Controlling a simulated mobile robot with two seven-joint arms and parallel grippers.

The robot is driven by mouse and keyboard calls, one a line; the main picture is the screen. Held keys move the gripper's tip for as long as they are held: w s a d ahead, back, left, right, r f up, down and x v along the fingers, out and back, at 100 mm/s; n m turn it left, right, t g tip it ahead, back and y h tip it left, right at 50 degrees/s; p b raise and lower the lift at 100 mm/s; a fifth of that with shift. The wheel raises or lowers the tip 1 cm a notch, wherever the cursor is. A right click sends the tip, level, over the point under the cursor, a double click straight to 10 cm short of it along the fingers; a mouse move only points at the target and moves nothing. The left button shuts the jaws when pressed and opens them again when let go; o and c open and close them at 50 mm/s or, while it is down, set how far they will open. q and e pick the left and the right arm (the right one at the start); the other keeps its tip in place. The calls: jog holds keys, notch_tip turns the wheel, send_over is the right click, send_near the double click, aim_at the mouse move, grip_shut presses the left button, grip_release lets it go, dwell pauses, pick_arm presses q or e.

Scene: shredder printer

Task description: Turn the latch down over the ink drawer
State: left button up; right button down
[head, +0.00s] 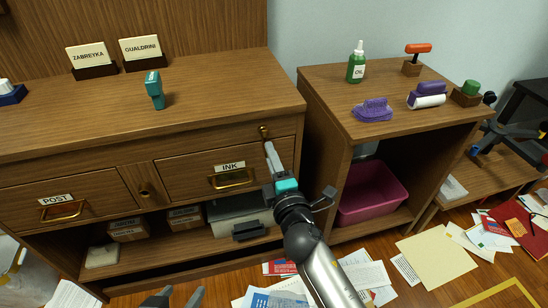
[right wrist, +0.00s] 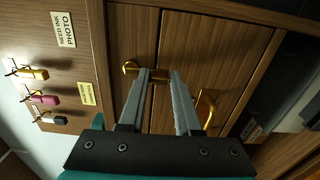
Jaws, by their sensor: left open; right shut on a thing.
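The ink drawer (head: 200,177) is closed, with an INK label and a brass handle (head: 232,180); the handle also shows in the right wrist view (right wrist: 206,106). The brass latch (head: 263,131) is at the drawer's upper right. In the right wrist view, its round end (right wrist: 130,68) lies just outside the fingers. Its brass bar (right wrist: 160,75) runs from there between them, toward the handle side. My right gripper (head: 269,148) is shut on the latch; the fingers partly hide the bar. My left gripper (head: 172,297) is open and empty at the bottom edge, away from the drawer.
The POST drawer (head: 62,205) is to the left, with a small brass knob (head: 146,194) between the drawers. The side cabinet (head: 330,110) stands close to the right. Papers (head: 440,262) litter the floor.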

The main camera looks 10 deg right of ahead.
pick_arm(q)
jog(key=shift+d, duration=0.15)
pick_arm(e)
jog(key=shift+a, duration=0.1)
dwell(0.3)
jog(key=c, duration=0.6)
grip_release()
jog(key=shift+s, duration=0.1)
pick_arm(q)
jog(key=shift+w+d+r+t+h+b, duration=0.3)
jog(key=shift+d+t+h+b, duration=0.2)
jog(key=shift+d+t, duration=0.35)
jog(key=shift+w+d+r+t+h+b, duration=0.3)
jog(key=shift+d+t+h+b, duration=0.15)
jog(key=shift+d+t, duration=0.35)
jog(key=shift+w+d+r+t+h+b, duration=0.25)
jog(key=shift+d+t+h+b, duration=0.25)
jog(key=shift+d+t, duration=0.35)
pick_arm(e)
jog(key=s, duration=1.5)
jog(key=shift+d, duration=0.25)
